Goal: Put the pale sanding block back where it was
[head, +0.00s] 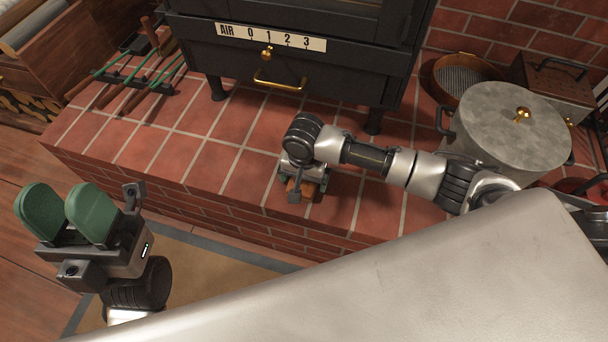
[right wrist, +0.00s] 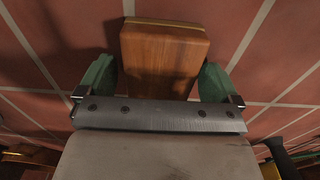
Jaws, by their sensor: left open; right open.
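A wooden block (right wrist: 165,60), warm brown with a thin yellowish strip along its far edge, lies on the red tiles in the right wrist view. It looks like the sanding block, though its wood is not clearly pale. My right gripper (right wrist: 155,78) is open, with a green finger on each side of the block and small gaps. In the head view my right gripper (head: 304,178) points down at the hearth's front edge and mostly hides the block (head: 300,187). My left gripper (head: 66,208) is open and empty, in front of the hearth at the left.
The tiled hearth (head: 215,160) is clear left of my right gripper. A black stove (head: 300,65) stands behind it. Green-and-brown tools (head: 130,80) lie at the back left.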

